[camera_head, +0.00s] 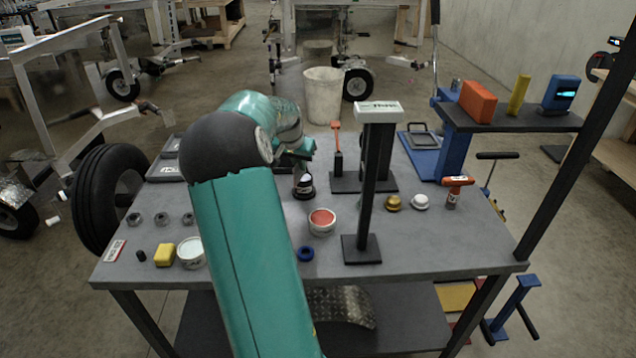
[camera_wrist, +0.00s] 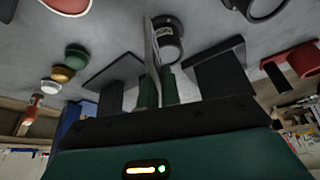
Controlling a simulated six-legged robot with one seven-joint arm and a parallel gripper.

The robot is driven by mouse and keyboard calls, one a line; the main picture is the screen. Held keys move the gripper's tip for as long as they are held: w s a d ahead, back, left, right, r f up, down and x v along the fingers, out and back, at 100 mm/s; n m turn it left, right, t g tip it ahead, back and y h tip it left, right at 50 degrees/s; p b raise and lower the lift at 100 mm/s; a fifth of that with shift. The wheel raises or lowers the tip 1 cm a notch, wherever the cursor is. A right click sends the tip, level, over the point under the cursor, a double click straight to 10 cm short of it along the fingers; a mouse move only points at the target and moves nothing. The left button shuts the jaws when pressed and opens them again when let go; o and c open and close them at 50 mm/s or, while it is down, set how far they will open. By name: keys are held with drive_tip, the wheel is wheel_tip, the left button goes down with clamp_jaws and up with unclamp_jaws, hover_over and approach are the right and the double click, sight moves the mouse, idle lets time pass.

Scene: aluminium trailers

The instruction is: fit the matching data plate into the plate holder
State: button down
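My gripper (camera_head: 300,155) is over the middle of the table, just above a dark bottle (camera_head: 303,187). In the wrist view the fingertips (camera_wrist: 157,88) are close together, with a thin pale plate (camera_wrist: 152,52) standing edge-on between them. Its face and markings cannot be read from here. The dark bottle shows beyond the plate (camera_wrist: 167,42). A small red and white label plate (camera_head: 115,250) lies at the table's front left corner. I cannot tell for certain which fixture is the plate holder; a blue board with a dark frame (camera_head: 421,136) lies at the back right.
A black post stand with a white head (camera_head: 379,112) rises right of my arm. A red tin (camera_head: 322,221), blue ring (camera_head: 305,254), brass knob (camera_head: 393,203), white knob (camera_head: 420,202) and yellow block (camera_head: 165,255) lie around. A raised shelf (camera_head: 520,122) is at right.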

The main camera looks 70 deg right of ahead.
drive_tip(key=s+d+f, duration=0.1)
drive_tip(key=f, duration=0.1)
drive_tip(key=s+d+f, duration=0.1)
drive_tip(key=d+f, duration=0.1)
drive_tip(key=s+d+f, duration=0.2)
drive_tip(key=shift+d+f, duration=0.2)
drive_tip(key=shift+f, duration=1.6)
drive_tip(key=shift+f, duration=0.1)
drive_tip(key=c, duration=2)
unclamp_jaws()
drive_tip(key=shift+o, duration=0.5)
